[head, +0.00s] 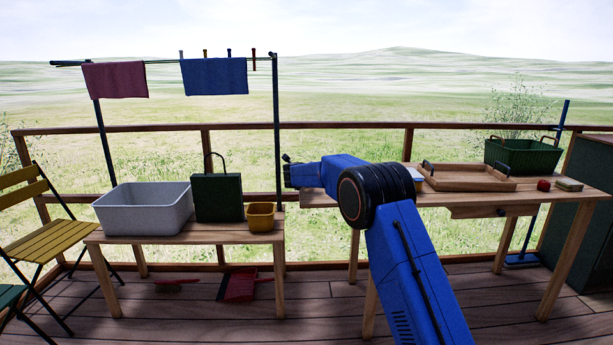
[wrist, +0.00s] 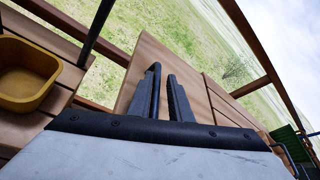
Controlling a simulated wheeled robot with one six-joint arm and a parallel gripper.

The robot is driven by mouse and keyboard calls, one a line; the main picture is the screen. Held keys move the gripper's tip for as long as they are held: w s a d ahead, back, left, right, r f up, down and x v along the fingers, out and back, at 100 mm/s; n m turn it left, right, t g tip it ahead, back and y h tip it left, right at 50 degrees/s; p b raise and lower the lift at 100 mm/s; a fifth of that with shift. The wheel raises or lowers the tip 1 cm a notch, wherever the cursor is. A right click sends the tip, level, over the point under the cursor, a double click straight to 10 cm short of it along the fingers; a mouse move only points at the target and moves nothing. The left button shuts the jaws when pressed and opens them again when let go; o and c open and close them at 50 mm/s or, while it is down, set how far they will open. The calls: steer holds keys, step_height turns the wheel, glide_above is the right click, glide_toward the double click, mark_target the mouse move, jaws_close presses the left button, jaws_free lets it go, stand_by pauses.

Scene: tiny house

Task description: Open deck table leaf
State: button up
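The deck table (head: 455,199) stands at the right, a drawer under its top. At its left end is a plain wooden leaf (head: 318,200), partly hidden behind my arm in the head view. It looks about level with the tabletop. In the wrist view the leaf (wrist: 147,62) lies beyond my fingers, with a seam between it and the tabletop (wrist: 228,108). My gripper (wrist: 164,72) has its fingers a narrow gap apart, with nothing between them. In the head view my gripper (head: 288,171) points left, above the leaf's left end; I cannot tell whether it touches.
A wooden tray (head: 468,186), a green basket (head: 523,157) and a red item (head: 543,185) are on the table. A low bench (head: 185,236) at left holds a grey tub (head: 145,211), a dark bag (head: 217,198) and a yellow bin (head: 261,217). A drying-rack post (head: 276,130) stands near my gripper.

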steer(key=shift+s, duration=0.15)
steer(key=v, duration=1.7)
steer(key=shift+a, duration=0.1)
steer(key=s+d+r+n+t+y, duration=0.1)
steer(key=s+d+r+n+y, duration=0.3)
steer(key=s+r+n, duration=0.5)
steer(key=s+d+r+n+g+y, duration=0.1)
steer(key=s+d+n+y, duration=0.15)
steer(key=s+n, duration=0.45)
steer(key=s+d+r+n+g+y, duration=0.1)
steer(key=s+d+n+g, duration=0.15)
steer(key=s, duration=0.75)
steer(key=s+d+f+n+g+h, duration=0.1)
steer(key=s+d+f+n, duration=0.3)
steer(key=s, duration=1)
steer(key=s+d+f+n+g+h, duration=0.2)
steer(key=s+d+f, duration=0.6)
steer(key=s, duration=0.6)
steer(key=s+d+f+n+g+h, duration=0.1)
steer(key=s+d+f+n+g, duration=0.2)
steer(key=s, duration=1.2)
steer(key=d+f+n, duration=0.3)
steer(key=f+n, duration=0.1)
steer(key=f, duration=0.1)
steer(key=shift+g, duration=0.35)
